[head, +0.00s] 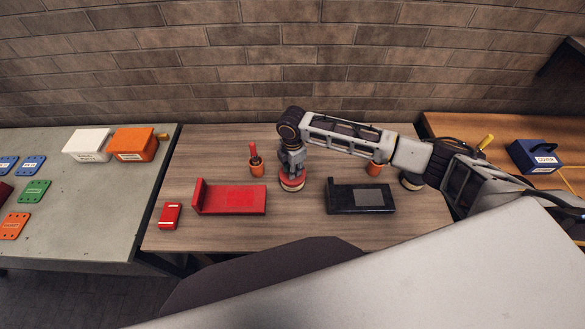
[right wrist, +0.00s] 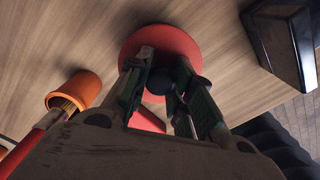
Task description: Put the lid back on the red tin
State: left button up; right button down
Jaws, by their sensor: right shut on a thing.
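My right gripper (head: 292,160) points down over the middle of the wooden table. It is shut on the dark knob (right wrist: 159,82) of a round red lid (right wrist: 178,42), which shows in the right wrist view. In the head view, a round red tin shape with a pale band (head: 291,185) is directly under the gripper. The lid and tin overlap there, and I cannot tell whether the lid is seated or held just above. My left gripper is not in view.
A red tray (head: 235,200) and small red box (head: 169,215) lie left, a black tray (head: 345,198) right. An orange cup with a red-handled tool (head: 257,170) stands close left of the gripper. Another orange cup (head: 374,169) and a dark round tin (head: 411,182) are beside my arm.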

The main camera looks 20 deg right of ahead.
jog(key=c, duration=0.7)
grip_release()
jog(key=shift+r, duration=0.15)
jog(key=shift+r+p, duration=1.1)
jog(key=shift+p, duration=0.1)
jog(key=shift+r, duration=2.2)
grip_shut()
